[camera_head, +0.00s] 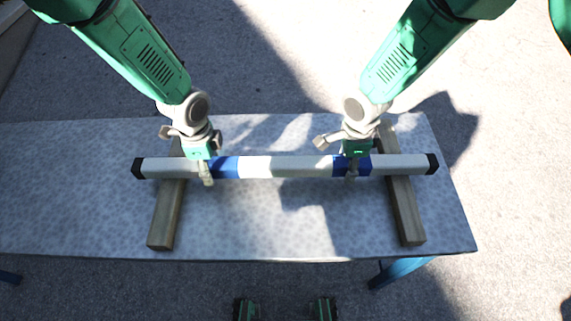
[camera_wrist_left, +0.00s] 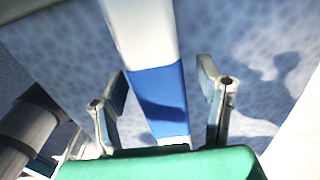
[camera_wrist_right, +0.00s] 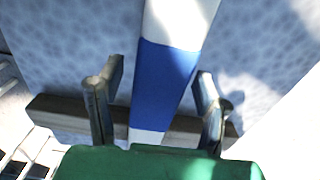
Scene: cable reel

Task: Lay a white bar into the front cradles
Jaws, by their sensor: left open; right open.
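The white bar (camera_head: 285,166) has blue bands and black end caps. It lies level from left to right across two wooden cradles, the left one (camera_head: 165,217) and the right one (camera_head: 405,211). My left gripper (camera_head: 206,172) is open around the bar at its left blue band; in the left wrist view the fingers stand on either side of the blue band (camera_wrist_left: 160,92). My right gripper (camera_head: 352,168) is open around the right blue band; in the right wrist view its fingers stand on either side of the band (camera_wrist_right: 163,85). Notches in the cradles are hard to make out.
The cradles stand on a pale speckled table (camera_head: 60,190) with blue legs (camera_head: 400,270). The table top in front of the bar, between the cradles, is clear. Strong shadows cross the table and the grey floor.

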